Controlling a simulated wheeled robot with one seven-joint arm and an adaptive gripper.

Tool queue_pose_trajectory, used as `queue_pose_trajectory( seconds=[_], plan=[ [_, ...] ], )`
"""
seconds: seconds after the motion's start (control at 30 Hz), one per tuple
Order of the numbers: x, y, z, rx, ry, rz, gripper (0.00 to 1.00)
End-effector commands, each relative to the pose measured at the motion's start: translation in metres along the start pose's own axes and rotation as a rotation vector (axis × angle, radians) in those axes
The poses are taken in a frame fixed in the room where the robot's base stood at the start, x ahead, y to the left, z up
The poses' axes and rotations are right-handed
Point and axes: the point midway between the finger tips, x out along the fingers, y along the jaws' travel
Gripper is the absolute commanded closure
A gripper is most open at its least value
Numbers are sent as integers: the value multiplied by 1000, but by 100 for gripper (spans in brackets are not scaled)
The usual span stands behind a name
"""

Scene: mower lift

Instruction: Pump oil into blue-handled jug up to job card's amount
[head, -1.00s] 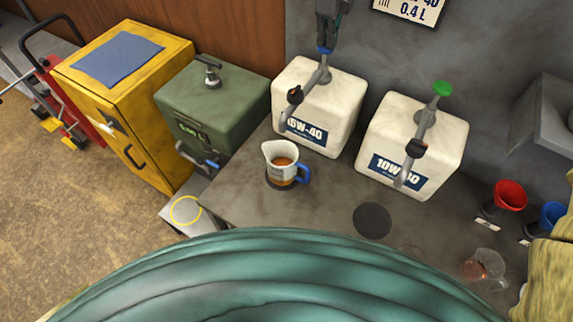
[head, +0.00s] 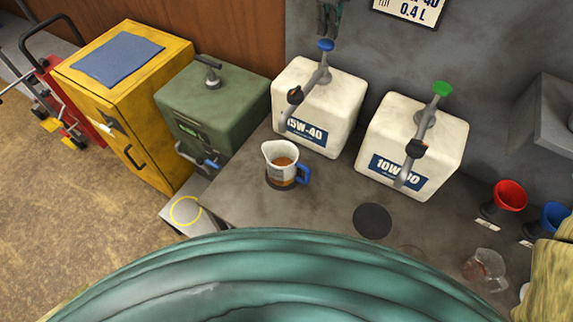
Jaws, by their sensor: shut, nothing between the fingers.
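The blue-handled jug (head: 283,152) stands upright on the bench below the spout of the 15W-40 drum (head: 340,95). Amber-brown oil shows inside it; its level against the marks is too small to read. The drum's pump has a blue knob (head: 326,45) on top. My gripper (head: 328,30) is shut and empty, just above the blue knob. The job card (head: 410,10) on the wall is cut off at the top; "40" and "0.4 L" can be read.
The 10W-30-like drum (head: 425,150) has a green-knobbed pump (head: 442,89). A dark round pad (head: 372,221) lies empty in front. A clear jug (head: 484,270), red funnel (head: 508,195) and blue funnel (head: 553,217) are at right. A green tank (head: 210,100) and yellow cabinet (head: 130,90) stand left.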

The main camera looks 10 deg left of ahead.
Motion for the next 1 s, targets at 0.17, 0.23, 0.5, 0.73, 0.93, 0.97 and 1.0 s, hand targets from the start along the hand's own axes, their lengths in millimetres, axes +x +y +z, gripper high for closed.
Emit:
queue_pose_trajectory(
  seconds=[0.17,0.23,0.5,0.73,0.93,0.97,1.0],
  plan=[
    [0,0,0,0,0,0,100],
    [0,0,0,0,0,0,100],
    [3,0,0,0,1,0,100],
    [10,0,0,0,1,0,100],
    [15,0,0,0,0,0,100],
    [16,0,0,0,0,0,100],
    [17,0,0,0,0,0,100]
  ],
)
